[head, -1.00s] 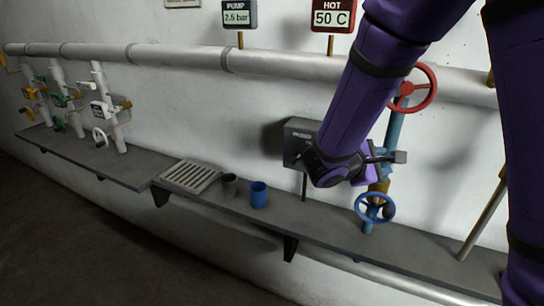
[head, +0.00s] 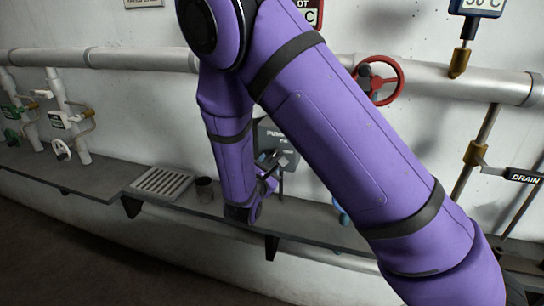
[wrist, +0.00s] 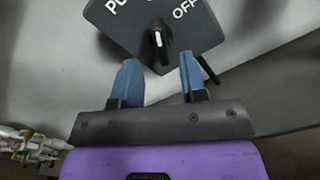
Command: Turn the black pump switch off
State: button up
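The grey pump switch box (head: 272,134) is on the wall, partly hidden behind my arm in the head view. In the wrist view the box (wrist: 130,25) fills the top, with "OFF" lettering at right and cut-off "PU" lettering at left. Its black switch (wrist: 158,42) carries a white mark and points roughly up and down in the picture, not towards "OFF". My gripper (wrist: 159,66) is open, its two blue fingers apart. The switch lies just ahead of the gap between the fingertips; contact cannot be told. In the head view my gripper (head: 272,164) is close to the box.
A grey shelf (head: 108,189) runs along the wall below, with a drain grate (head: 160,183) and dark cup (head: 204,190). A red handwheel (head: 381,80) is on the pipe at right. A "DRAIN" sign (head: 524,177) is at far right.

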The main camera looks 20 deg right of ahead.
aim_at(273, 157)
jog(key=x, duration=0.6)
jog(key=shift+s, duration=0.1)
grip_shut()
